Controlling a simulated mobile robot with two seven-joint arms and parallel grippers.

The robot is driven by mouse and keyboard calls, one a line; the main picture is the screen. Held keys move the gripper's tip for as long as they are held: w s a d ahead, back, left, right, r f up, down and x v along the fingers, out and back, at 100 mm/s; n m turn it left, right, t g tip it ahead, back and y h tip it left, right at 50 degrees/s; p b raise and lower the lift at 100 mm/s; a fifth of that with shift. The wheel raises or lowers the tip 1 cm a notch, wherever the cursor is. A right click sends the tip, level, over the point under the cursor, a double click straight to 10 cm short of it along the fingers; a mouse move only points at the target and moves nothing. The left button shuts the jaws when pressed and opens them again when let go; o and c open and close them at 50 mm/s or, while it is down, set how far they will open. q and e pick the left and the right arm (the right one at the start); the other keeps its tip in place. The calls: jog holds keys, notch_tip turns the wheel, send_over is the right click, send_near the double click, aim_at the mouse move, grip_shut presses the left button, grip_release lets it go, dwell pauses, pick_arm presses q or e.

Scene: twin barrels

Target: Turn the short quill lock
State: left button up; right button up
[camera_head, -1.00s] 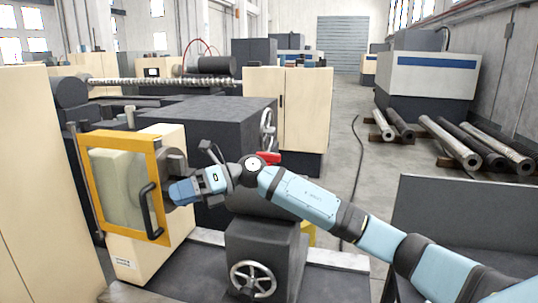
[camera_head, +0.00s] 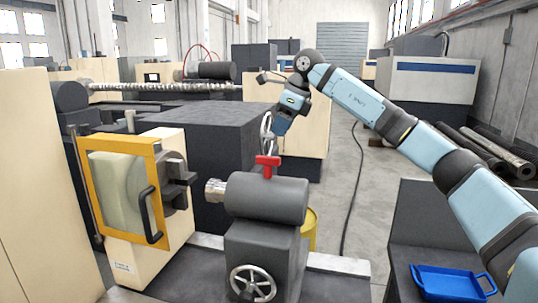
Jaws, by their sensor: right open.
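The short quill lock (camera_head: 267,165) is a red T-shaped handle on top of the dark grey tailstock (camera_head: 265,197). It stands clear of my gripper and is fully in view. My right gripper (camera_head: 278,132) is open and empty. It points down, above and slightly to the right of the red handle, with a gap between them. Its fingers are small and partly hidden against the dark machine behind. My left gripper is not in view.
A handwheel (camera_head: 252,283) is on the tailstock's front. A yellow barrel (camera_head: 309,229) stands behind the tailstock. A blue tray (camera_head: 452,284) lies at lower right. Grey floor is free beyond.

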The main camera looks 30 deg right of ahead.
aim_at(268, 166)
jog(key=p+x, duration=0.1)
jog(key=x, duration=0.8)
jog(key=shift+a+f, duration=0.1)
jog(key=shift+a, duration=0.05)
grip_shut()
